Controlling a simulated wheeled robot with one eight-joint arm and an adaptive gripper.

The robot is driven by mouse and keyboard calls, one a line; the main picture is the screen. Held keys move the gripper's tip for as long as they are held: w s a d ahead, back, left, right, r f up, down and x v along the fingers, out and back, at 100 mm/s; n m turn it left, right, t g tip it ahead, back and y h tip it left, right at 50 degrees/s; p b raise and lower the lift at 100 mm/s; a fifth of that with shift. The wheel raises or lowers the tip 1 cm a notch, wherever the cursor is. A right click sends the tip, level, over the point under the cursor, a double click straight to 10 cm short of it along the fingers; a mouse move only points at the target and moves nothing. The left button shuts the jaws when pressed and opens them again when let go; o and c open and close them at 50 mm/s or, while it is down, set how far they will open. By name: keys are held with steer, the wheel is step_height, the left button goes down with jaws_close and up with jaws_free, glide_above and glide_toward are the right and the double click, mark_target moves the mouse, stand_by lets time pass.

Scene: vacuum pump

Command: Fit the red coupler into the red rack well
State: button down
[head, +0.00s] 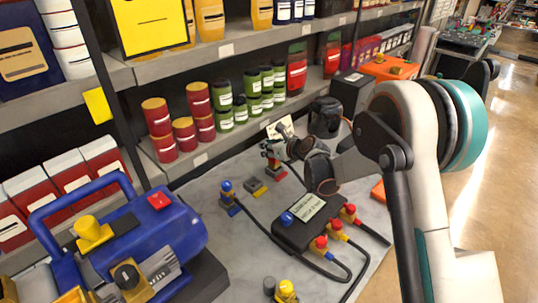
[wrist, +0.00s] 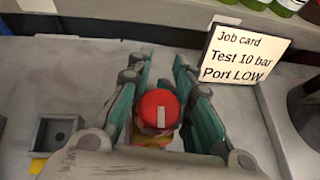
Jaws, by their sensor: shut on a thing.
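My gripper (wrist: 158,98) is shut on the red coupler (wrist: 158,112), whose round red cap with a pale stripe shows between the teal fingers in the wrist view. In the head view my gripper (head: 270,154) is at the back of the grey bench, over a red-edged base (head: 281,176) that looks like the red rack well. The fingers and coupler hide most of this well. I cannot tell whether the coupler is above it or partly in it. An empty grey well with a yellow base (head: 254,187) is nearby; it also shows in the wrist view (wrist: 55,134).
A blue coupler (head: 227,188) stands at the blue-based well. A job card (wrist: 240,52) reading "Test 10 bar, Port LOW" stands behind my gripper. A dark manifold (head: 290,238) with hoses lies in front. A blue pump (head: 180,230) is at left, and stocked shelves are behind.

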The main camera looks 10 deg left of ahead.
steer(key=shift+f, duration=1.2)
steer(key=shift+f+b, duration=0.15)
steer(key=shift+b, duration=0.2)
steer(key=c, duration=1.2)
jaws_free()
steer(key=shift+r, duration=0.25)
steer(key=p+v, duration=0.3)
steer(key=v, duration=0.9)
